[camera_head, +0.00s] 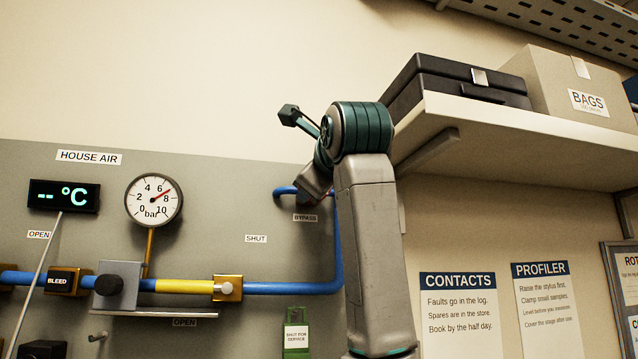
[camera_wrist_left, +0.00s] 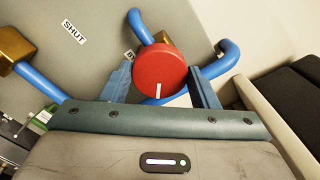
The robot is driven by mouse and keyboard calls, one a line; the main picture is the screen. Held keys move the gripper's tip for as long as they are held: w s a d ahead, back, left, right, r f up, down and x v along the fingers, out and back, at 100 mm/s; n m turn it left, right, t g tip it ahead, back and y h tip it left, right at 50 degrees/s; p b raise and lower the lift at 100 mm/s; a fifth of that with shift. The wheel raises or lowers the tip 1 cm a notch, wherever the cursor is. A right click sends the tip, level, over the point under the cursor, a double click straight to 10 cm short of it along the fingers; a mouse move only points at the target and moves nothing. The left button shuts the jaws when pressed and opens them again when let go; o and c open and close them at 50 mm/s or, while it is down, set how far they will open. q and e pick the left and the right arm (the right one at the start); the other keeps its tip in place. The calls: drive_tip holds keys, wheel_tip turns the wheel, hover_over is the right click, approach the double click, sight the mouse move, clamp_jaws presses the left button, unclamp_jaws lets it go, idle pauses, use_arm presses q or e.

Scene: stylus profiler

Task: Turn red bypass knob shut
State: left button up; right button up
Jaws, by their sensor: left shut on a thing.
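The red bypass knob (camera_wrist_left: 160,70) shows in the left wrist view as a round red disc with a white pointer line at its lower edge. My left gripper (camera_wrist_left: 161,76) has one blue-grey finger on each side of the knob and is shut on it. The BYPASS label (camera_head: 305,217) and a SHUT label (camera_head: 256,239) are on the grey panel in the head view. The SHUT label (camera_wrist_left: 73,32) also shows in the wrist view, upper left of the knob. In the head view my arm hides the knob. My right gripper is not in view.
A blue pipe (camera_head: 318,287) runs along the panel and bends up near the knob. A pressure gauge (camera_head: 154,200) and a BLEED valve (camera_head: 64,282) are further left. A shelf (camera_head: 520,125) with a black case (camera_head: 455,85) and BAGS box (camera_head: 570,85) juts out right of my arm.

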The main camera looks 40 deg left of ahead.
use_arm(q)
drive_tip(key=n, duration=1.7)
drive_tip(key=o, duration=0.9)
drive_tip(key=shift+w+f, duration=0.1)
drive_tip(key=shift+w, duration=0.05)
